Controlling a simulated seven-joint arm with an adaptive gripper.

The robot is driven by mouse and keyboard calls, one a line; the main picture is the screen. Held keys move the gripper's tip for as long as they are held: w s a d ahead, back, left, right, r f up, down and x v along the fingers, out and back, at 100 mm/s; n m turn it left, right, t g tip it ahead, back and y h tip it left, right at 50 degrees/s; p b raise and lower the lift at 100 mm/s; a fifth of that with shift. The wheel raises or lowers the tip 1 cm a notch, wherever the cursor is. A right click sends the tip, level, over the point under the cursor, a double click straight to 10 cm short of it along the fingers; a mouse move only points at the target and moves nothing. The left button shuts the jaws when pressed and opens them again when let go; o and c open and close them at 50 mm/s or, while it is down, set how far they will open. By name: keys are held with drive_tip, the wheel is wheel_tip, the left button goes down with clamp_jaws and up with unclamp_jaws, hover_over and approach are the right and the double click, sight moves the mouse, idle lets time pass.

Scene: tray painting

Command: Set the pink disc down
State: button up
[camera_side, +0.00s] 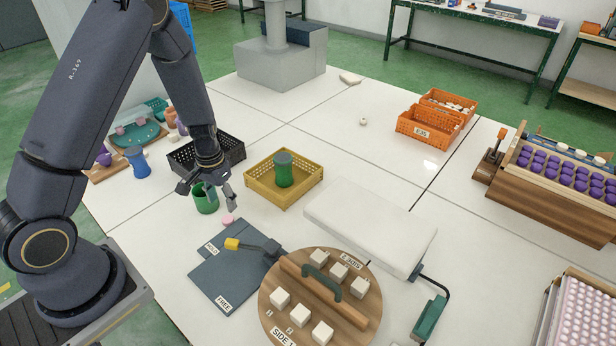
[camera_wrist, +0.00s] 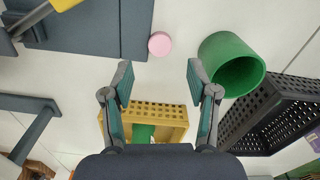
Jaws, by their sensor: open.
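The pink disc (camera_side: 228,221) lies flat on the white table, just off the corner of the dark grey board. It also shows in the wrist view (camera_wrist: 160,44), beyond my fingertips and apart from them. My gripper (camera_wrist: 158,72) is open, with nothing between its fingers. In the side view my gripper (camera_side: 210,192) hangs above the table near the green cup and the disc. The dark grey board (camera_side: 232,262) bears "HOLD" and "FREE" labels and a yellow-tipped lever (camera_side: 252,245).
An open green cup (camera_side: 205,200) stands close to the disc. A black crate (camera_side: 190,157) and a yellow crate (camera_side: 300,185) holding a green container (camera_side: 284,168) are behind. A round wooden board (camera_side: 350,318) with white cubes and a white slab (camera_side: 372,228) are to the right.

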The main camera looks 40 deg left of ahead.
drive_tip(key=s+d+r+t, duration=0.1)
drive_tip(key=d+r, duration=0.2)
drive_tip(key=r, duration=0.4)
drive_tip(key=s+d+r+m+t+h, duration=0.1)
drive_tip(key=d+r, duration=0.2)
drive_tip(key=r, duration=0.5)
drive_tip(key=s+d+r+t, duration=0.1)
drive_tip(key=d+r, duration=0.2)
drive_tip(key=r, duration=0.4)
drive_tip(key=s+d+r+m+t+y, duration=0.1)
drive_tip(key=s+d+r+t, duration=0.1)
drive_tip(key=s+r, duration=0.7)
drive_tip(key=shift+s+d+t, duration=0.3)
drive_tip(key=shift+s+d, duration=0.05)
drive_tip(key=shift+s, duration=0.3)
